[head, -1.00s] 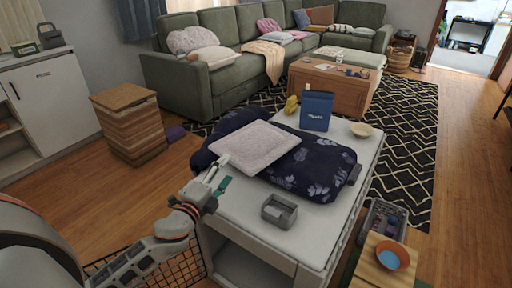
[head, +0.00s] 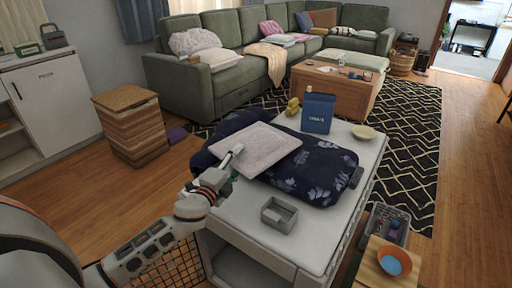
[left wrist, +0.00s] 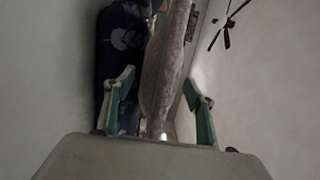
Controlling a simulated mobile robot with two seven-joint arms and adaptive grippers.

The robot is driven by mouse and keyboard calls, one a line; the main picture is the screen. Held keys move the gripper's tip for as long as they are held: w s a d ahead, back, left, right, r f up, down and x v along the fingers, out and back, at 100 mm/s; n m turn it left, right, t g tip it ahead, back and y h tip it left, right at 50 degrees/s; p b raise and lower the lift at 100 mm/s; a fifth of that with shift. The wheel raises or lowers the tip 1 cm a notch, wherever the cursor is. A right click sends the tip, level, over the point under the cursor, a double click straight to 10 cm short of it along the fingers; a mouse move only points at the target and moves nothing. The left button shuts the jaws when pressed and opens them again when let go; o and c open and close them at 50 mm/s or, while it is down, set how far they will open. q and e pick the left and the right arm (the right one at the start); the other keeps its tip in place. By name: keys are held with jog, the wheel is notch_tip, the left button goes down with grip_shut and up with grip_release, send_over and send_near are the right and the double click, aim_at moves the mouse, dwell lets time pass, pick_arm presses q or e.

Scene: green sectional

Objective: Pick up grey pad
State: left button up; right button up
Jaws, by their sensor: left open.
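The grey pad (head: 262,148) is a flat, pale pinkish-grey square. It lies tilted on top of a dark blue floral bundle (head: 318,172) on the white table. My left gripper (head: 231,164) is at the pad's near left corner, with its fingers open. In the left wrist view, the pad (left wrist: 163,62) shows edge-on between the open teal-sided fingers of my left gripper (left wrist: 158,80). I cannot tell whether the fingers touch it. My right gripper is not in view.
A grey open box (head: 279,214) sits on the white table's (head: 245,218) near part. A blue bag (head: 318,113), a yellow item (head: 292,106) and a cream bowl (head: 363,132) stand at its far end. A crate and an orange bowl (head: 394,262) are at the right.

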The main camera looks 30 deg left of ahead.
pick_arm(q)
jog(key=c, duration=0.9)
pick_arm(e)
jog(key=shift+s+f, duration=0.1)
pick_arm(q)
jog(key=shift+r, duration=0.1)
jog(key=shift+r+p, duration=0.3)
jog(key=shift+r, duration=0.25)
notch_tip(320, 180, up, 19)
jog(key=p, duration=0.7)
jog(key=shift+f, duration=0.1)
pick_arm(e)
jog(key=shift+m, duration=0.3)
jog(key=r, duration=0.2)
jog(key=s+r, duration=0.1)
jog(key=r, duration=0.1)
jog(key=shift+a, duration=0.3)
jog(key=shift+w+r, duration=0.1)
